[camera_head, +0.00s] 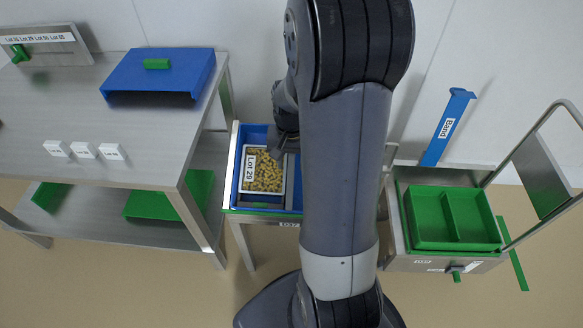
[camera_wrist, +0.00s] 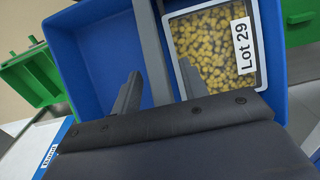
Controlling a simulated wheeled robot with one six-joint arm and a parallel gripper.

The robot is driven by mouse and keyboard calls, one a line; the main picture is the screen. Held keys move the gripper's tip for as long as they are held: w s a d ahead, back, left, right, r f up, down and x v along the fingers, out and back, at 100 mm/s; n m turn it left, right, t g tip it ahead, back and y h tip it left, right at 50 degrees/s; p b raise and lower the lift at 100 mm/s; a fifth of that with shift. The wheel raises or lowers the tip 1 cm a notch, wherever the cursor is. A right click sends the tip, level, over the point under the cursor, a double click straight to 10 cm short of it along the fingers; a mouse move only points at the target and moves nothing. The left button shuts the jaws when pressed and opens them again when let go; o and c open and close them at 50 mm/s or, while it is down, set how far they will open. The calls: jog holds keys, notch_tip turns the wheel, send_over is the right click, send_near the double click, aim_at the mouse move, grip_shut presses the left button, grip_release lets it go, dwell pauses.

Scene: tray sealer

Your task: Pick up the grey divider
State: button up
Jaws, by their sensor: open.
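The grey divider (camera_wrist: 150,45) is a straight upright bar in the wrist view. It stands inside the blue bin (camera_wrist: 88,65) along the edge of a tray of yellow pieces (camera_wrist: 214,45) labelled Lot 29. My gripper (camera_wrist: 158,72) is open, with one dark finger on each side of the divider; I cannot tell whether either finger touches it. The lower end of the divider is hidden behind the gripper body. In the head view my gripper (camera_head: 280,146) reaches down over the right part of the blue bin (camera_head: 253,132), and my arm hides much of that side.
A steel table (camera_head: 150,120) with a blue cover (camera_head: 165,72) and small white labels is at the left. At the right, the tray sealer holds a green two-compartment insert (camera_head: 447,220), with a raised frame beside it. A blue labelled strip (camera_head: 447,127) leans behind it.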

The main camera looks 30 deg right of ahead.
jog(key=shift+f, duration=0.1)
grip_shut()
dwell(0.4)
